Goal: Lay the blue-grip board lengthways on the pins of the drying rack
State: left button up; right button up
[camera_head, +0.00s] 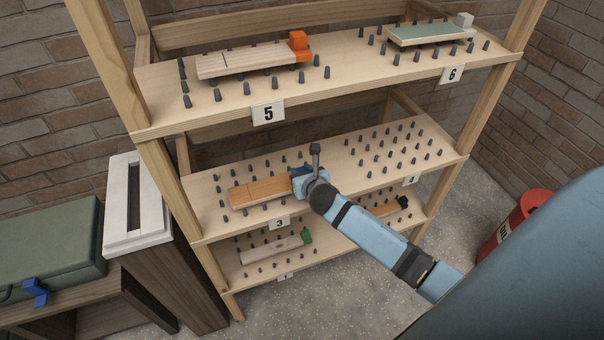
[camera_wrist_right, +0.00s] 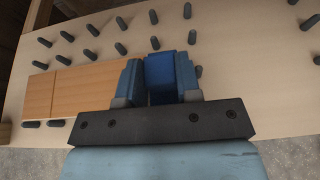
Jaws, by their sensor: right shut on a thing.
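The blue-grip board is a flat orange-brown plank (camera_head: 258,191) with a line across it, over the left pin field of the middle shelf, by label 3. It lies along the shelf, roughly level; whether its full weight rests on the pins I cannot tell. My right gripper (camera_head: 304,180) is shut on its blue grip at the right end. In the right wrist view the blue grip (camera_wrist_right: 159,72) sits between the fingers and the wood (camera_wrist_right: 75,92) extends left. Pins show on both sides of the board. My left gripper is not in view.
The drying rack (camera_head: 210,230) has pinned shelves. An orange-ended board (camera_head: 240,62) and a green board (camera_head: 425,34) lie on top; a green-ended board (camera_head: 270,248) lies below. The right middle pin field (camera_head: 390,146) is empty. A red cylinder (camera_head: 510,225) stands right.

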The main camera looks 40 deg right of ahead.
jog(key=o, duration=1.1)
jog(key=shift+c, duration=0.2)
